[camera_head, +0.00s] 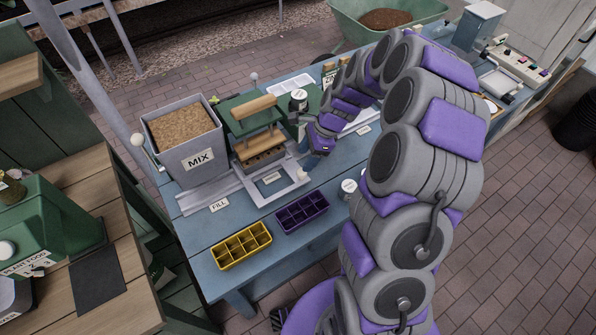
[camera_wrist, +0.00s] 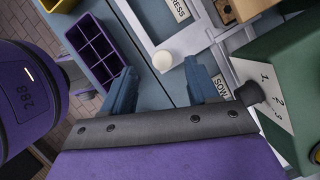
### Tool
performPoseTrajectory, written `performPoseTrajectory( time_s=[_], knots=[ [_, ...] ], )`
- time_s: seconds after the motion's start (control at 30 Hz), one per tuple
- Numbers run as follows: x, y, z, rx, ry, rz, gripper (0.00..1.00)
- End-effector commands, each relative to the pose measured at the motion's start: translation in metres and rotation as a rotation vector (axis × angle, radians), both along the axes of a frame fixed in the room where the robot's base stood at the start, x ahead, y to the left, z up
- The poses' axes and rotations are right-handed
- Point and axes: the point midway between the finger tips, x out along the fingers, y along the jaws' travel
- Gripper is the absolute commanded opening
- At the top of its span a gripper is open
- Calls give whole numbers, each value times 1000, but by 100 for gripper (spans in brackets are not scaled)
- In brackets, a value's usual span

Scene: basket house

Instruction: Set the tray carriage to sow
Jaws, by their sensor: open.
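The tray carriage (camera_head: 287,191) is a pale grey frame on the bench rail, under the wooden press at the PRESS label (camera_head: 272,178). Its round white knob (camera_head: 302,174) sits at its right front corner. In the wrist view the carriage frame (camera_wrist: 139,27) carries the knob (camera_wrist: 162,61) just beyond and between my fingertips. My gripper (camera_wrist: 160,80) is open, with nothing between its fingers. In the head view my gripper (camera_head: 318,150) is beside the press, partly hidden by my arm.
The grey MIX bin (camera_head: 184,140) stands left of the press, with the FILL label (camera_head: 219,205) in front. A yellow tray (camera_head: 241,246) and a purple tray (camera_head: 302,212) lie at the bench's front edge. A green dial box (camera_wrist: 275,60) is close at my gripper's right.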

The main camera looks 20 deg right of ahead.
Motion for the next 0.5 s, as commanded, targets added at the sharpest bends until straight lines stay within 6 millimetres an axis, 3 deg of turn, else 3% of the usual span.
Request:
performPoseTrajectory(
  time_s=[0.2,0.5],
  knots=[
    [0,8,-41,8,3,-2,59],
    [1,30,-66,-5,1,-1,59]
  ],
)
